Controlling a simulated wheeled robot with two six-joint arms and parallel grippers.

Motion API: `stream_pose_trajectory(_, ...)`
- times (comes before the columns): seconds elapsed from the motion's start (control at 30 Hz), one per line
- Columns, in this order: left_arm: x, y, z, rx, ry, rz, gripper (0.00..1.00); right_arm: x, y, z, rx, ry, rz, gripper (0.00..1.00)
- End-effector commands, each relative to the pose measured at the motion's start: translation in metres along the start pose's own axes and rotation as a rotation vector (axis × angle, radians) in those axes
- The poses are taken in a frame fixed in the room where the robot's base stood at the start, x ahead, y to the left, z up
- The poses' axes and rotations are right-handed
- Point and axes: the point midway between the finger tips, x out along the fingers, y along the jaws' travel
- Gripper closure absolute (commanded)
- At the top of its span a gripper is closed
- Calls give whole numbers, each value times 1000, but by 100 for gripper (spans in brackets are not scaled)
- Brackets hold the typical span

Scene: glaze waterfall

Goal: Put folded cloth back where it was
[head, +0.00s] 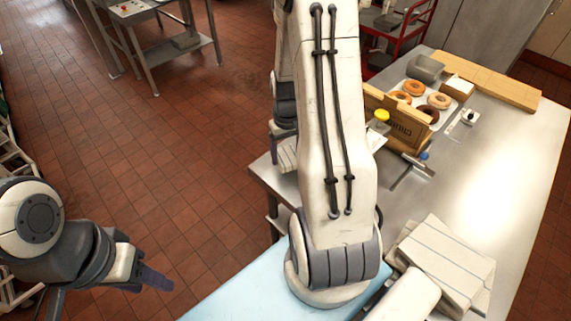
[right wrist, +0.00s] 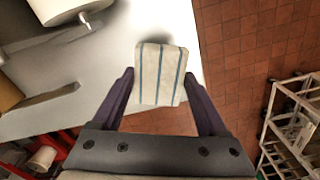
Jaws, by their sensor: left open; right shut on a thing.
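The folded cloth (right wrist: 158,88), pale with blue stripes, lies between the fingers of my right gripper (right wrist: 159,77) in the right wrist view. That gripper is shut on it, over the pale table top near an edge with red floor beyond. I cannot tell whether the cloth touches the table. In the head view my right arm hides most of this area. A whitish piece, perhaps the cloth, shows beside the arm at the table's left corner. My left gripper (head: 153,277) is open and empty above the floor at lower left.
The steel table (head: 490,185) holds a stack of pale flat things (head: 443,262), a tray of doughnuts (head: 438,100), a cardboard box (head: 399,121), a yellow-lidded jar (head: 381,117) and a wooden board (head: 495,85). A white rack (right wrist: 291,125) stands on the floor at right in the right wrist view.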

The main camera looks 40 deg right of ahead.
Motion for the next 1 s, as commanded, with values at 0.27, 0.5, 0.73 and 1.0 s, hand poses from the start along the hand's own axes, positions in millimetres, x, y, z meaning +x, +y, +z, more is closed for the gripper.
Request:
stream_pose_trajectory(0.27,-7,0,0,0,0,0,50,32,-2,0,-3,-5,-1,76)
stream_pose_trajectory(0.5,-9,1,0,0,0,0,50,49,-2,-1,-4,0,0,76)
stream_pose_trajectory(0.73,-7,0,0,0,0,0,50,50,-2,-1,-4,1,0,76)
stream_pose_trajectory(1.0,-6,0,0,0,0,0,50,52,-2,-1,-3,1,0,0)
